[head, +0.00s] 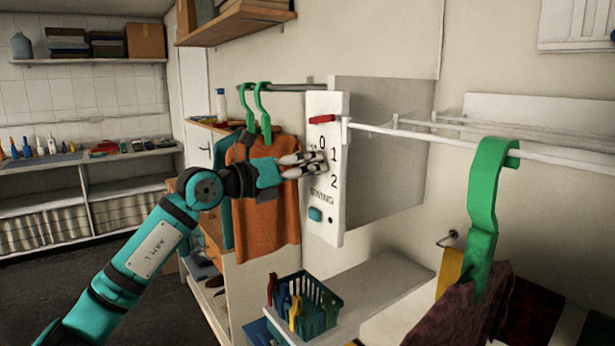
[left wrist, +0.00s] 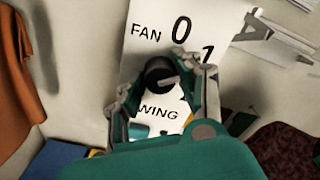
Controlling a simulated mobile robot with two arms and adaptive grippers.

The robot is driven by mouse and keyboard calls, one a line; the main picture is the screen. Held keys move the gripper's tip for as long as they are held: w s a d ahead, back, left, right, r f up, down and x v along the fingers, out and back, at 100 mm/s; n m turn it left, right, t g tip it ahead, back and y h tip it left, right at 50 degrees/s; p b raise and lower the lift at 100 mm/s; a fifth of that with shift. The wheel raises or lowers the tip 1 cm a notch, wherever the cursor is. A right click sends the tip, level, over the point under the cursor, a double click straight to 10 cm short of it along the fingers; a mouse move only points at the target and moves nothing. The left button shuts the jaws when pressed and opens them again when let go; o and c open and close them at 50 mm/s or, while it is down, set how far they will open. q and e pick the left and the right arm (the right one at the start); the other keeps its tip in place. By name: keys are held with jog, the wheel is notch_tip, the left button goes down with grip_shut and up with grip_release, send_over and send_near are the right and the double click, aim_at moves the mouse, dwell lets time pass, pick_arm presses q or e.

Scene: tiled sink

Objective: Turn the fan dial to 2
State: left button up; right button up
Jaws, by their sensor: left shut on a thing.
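The fan dial (left wrist: 158,72) is a dark round knob on a white panel (left wrist: 146,22), beside the word FAN and the numbers 0 and 1. A pale line on the dial runs toward the right-hand finger. I cannot tell which number it marks. In the head view the panel (head: 322,222) shows 0, 1 and 2 in a column, and the fingers mostly hide the dial. My left gripper (head: 318,161) reaches in from the left and is shut on the dial. In the left wrist view its fingers (left wrist: 152,80) lie on both sides of the dial. My right gripper is out of view.
A red piece (head: 322,119) tops the panel; a teal button (head: 315,214) sits below, by SWING. An orange shirt (head: 270,205) hangs just behind my left gripper. A white rack (head: 450,138) with a green hanger (head: 485,205) stands right. A basket (head: 318,318) is below.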

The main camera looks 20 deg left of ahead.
pick_arm(q)
jog(key=shift+f+m+b, duration=0.1)
jog(key=shift+m+b, duration=2.5)
jog(key=shift+m, duration=3.8)
jog(key=o, duration=1.2)
jog(key=shift+c, duration=0.2)
jog(key=v, duration=1.2)
